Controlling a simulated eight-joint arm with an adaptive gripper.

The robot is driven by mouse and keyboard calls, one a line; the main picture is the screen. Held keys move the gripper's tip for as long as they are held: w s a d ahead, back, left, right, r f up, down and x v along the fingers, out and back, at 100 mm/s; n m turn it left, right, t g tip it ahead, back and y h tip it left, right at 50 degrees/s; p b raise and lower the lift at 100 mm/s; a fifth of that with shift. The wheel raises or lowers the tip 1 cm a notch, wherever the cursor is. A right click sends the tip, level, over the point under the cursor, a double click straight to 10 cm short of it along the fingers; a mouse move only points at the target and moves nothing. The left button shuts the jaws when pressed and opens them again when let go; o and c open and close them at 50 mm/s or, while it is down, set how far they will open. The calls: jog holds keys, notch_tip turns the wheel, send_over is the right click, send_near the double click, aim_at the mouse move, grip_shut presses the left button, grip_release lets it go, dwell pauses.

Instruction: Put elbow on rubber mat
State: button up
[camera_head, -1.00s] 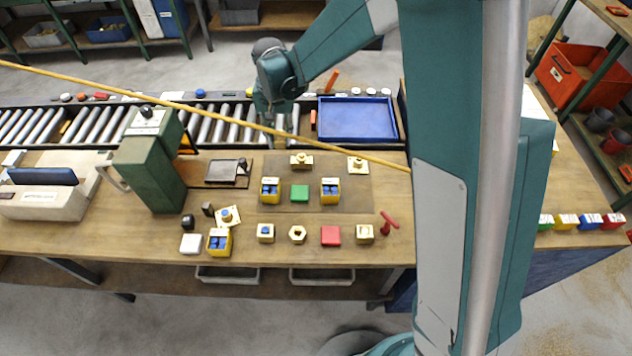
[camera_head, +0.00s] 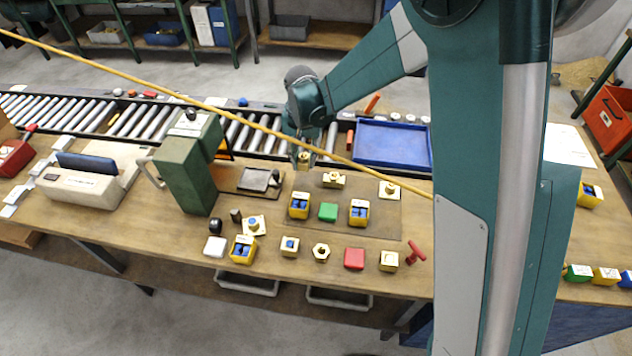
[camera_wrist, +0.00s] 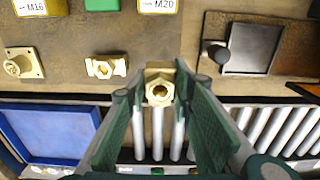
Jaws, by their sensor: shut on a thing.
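My gripper (camera_head: 303,148) is shut on a brass elbow (camera_wrist: 159,88), whose open threaded end faces the wrist camera between the two green fingers. In the head view the elbow (camera_head: 304,158) shows small below the fingertips, at the far side of the bench by the rollers. The rubber mat (camera_head: 380,217) is the dark brown rectangle on the bench, nearer the head camera than the gripper. It also shows in the wrist view (camera_wrist: 128,35), beyond the elbow. The elbow appears held above the surface near the mat's far edge; its exact height cannot be told.
On the mat stand a brass fitting (camera_head: 334,180), a square brass flange (camera_head: 389,189), two yellow bins (camera_head: 299,206) (camera_head: 359,213) and a green block (camera_head: 328,212). A blue tray (camera_head: 392,146) lies behind. A yellow rod crosses the head view.

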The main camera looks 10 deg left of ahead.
aim_at(304, 154)
jog(key=shift+f, duration=2.2)
jog(key=shift+f+b, duration=0.45)
jog(key=shift+f, duration=1.4)
jog(key=shift+f, duration=0.15)
jog(key=o, duration=1.2)
jog(key=shift+r, duration=0.2)
notch_tip(304, 154, up, 12)
jog(key=shift+f+p, duration=0.1)
jog(key=shift+p, duration=0.55)
